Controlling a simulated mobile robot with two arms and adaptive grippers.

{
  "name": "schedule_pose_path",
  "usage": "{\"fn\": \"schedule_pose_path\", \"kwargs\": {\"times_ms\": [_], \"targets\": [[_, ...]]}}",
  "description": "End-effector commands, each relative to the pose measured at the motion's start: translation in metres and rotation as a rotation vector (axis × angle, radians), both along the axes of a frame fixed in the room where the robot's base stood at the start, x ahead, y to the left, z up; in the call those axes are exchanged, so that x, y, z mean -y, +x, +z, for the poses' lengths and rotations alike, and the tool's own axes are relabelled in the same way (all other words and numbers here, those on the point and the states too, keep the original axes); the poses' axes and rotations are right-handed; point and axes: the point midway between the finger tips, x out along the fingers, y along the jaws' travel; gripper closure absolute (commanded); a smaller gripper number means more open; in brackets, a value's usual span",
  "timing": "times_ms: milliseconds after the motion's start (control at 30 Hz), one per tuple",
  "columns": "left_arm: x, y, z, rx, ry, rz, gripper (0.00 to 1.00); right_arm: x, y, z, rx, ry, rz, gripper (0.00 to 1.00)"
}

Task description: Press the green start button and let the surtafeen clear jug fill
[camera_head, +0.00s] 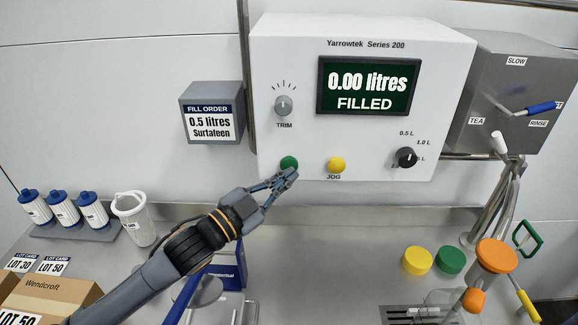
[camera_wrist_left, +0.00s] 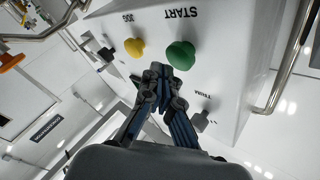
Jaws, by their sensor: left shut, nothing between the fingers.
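The green start button (camera_head: 288,161) is on the lower left of the white Yarrowtek control box (camera_head: 300,60); it shows also in the left wrist view (camera_wrist_left: 181,54), beside the word START. My left gripper (camera_head: 291,174) is shut and empty, its fingertips just below the button in the head view. In the left wrist view the fingertips (camera_wrist_left: 168,74) overlap the button's edge; I cannot tell whether they touch it. The display (camera_head: 368,86) reads 0.00 litres FILLED. A clear jug-like vessel (camera_head: 443,302) stands by the dark grate at bottom right, partly cut off. My right gripper is not in view.
A yellow JOG button (camera_head: 336,164) sits right of the green one, with a black volume knob (camera_head: 406,157) further right. A grey TRIM knob (camera_head: 283,105) is above. The fill order sign (camera_head: 211,115) reads 0.5 litres Surtafeen. Metal spouts (camera_head: 497,200) stand at right.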

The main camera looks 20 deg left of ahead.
Motion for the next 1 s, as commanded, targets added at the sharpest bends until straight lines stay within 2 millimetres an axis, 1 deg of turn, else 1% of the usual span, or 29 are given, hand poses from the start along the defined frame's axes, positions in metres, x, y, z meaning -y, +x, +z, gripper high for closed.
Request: {"fn": "schedule_pose_path", "kwargs": {"times_ms": [167, 567, 1000], "targets": [[-0.0017, 0.0059, 0.0009, 0.0, 0.0, 0.0, 1.0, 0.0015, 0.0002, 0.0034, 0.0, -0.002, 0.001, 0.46], [-0.002, 0.0065, 0.0003, 0.0, 0.0, 0.0, 1.0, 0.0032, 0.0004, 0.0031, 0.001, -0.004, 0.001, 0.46], [-0.0034, 0.0114, 0.0001, -0.001, 0.001, 0.0, 1.0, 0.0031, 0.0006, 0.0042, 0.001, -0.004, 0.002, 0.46]]}}
